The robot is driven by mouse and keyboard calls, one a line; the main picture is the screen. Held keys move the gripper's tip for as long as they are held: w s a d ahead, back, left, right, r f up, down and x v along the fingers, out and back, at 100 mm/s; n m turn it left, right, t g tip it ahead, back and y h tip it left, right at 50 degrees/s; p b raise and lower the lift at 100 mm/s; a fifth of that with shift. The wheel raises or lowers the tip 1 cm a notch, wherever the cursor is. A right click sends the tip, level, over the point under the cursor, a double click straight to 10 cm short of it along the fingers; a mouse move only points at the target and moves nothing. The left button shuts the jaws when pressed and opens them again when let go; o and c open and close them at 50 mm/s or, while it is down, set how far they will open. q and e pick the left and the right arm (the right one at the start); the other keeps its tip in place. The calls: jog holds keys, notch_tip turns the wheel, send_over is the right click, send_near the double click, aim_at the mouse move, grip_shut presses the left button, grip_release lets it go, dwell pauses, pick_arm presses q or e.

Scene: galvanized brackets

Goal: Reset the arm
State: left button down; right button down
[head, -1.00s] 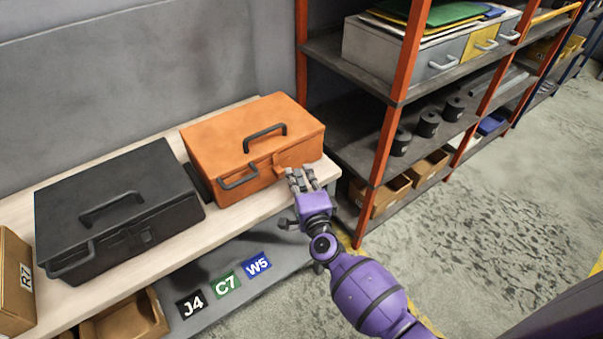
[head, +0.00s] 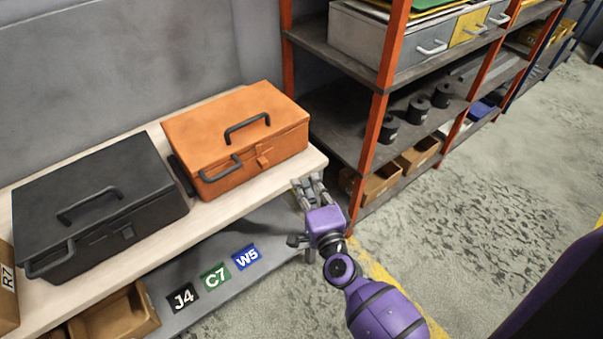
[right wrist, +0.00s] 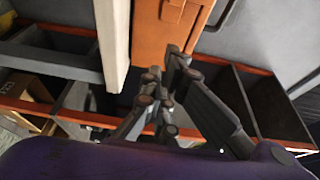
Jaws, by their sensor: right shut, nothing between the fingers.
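My right gripper (head: 309,188) is purple with grey fingers. In the head view it is just off the front right corner of the wooden bench top, apart from the orange toolbox. Its fingers are together with nothing between them, and they also show in the right wrist view (right wrist: 165,88). The orange toolbox (head: 215,125) stands closed on the bench, with a dark handle on its lid. A black toolbox (head: 140,178) stands closed to its left. My left gripper is not in view.
The wooden bench (head: 225,208) has a lower shelf with labels J4, C7 and W5 (head: 246,257). An orange-post rack (head: 375,135) with drawers, dark rolls and cardboard bins stands close right of the gripper. Open floor (head: 500,210) lies to the right.

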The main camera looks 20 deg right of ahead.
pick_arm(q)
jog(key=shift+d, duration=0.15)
pick_arm(e)
jog(key=shift+s+r, duration=0.1)
jog(key=shift+s, duration=0.15)
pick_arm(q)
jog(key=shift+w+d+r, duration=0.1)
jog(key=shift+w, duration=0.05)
